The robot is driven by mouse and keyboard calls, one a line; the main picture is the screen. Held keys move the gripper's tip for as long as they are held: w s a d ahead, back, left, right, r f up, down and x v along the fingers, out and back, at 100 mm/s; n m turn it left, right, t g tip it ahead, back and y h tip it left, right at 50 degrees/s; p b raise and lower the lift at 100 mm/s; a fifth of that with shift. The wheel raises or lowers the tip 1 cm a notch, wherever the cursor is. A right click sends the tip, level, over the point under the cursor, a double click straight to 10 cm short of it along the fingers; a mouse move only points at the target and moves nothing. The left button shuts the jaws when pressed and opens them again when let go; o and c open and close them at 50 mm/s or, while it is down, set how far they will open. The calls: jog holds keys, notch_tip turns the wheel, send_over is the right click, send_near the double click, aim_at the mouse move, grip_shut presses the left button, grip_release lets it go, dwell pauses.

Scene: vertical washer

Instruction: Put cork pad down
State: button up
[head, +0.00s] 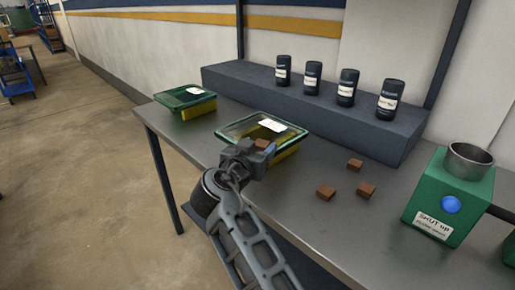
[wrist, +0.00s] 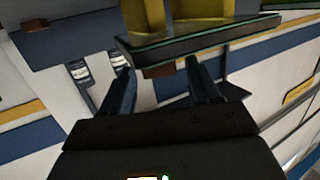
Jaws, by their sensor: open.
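My gripper (head: 258,150) is at the near edge of the closer green-rimmed glass-lidded box (head: 290,133), with its jaws apart. A small brown cork pad (head: 262,144) shows at the fingertips, by the box's rim. In the wrist view a brown piece (wrist: 158,70) shows between and just beyond the two fingers (wrist: 158,88), close to the box's green-edged rim (wrist: 200,44). I cannot tell whether it touches the fingers or the box. More brown pads lie on the grey table: one farther back (head: 355,164), one at right (head: 366,189) and one nearer (head: 326,193).
A second green-rimmed box (head: 186,98) stands at the table's far left. Several dark canisters (head: 312,78) stand on a raised grey ledge (head: 300,108) against the wall. A green machine with a metal cup (head: 450,195) stands at right. The grey table (head: 300,225) is bare in front of the pads.

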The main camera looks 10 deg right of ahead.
jog(key=shift+r, duration=0.15)
jog(key=b+v, duration=0.1)
jog(key=v, duration=1.1)
jog(key=shift+b, duration=0.3)
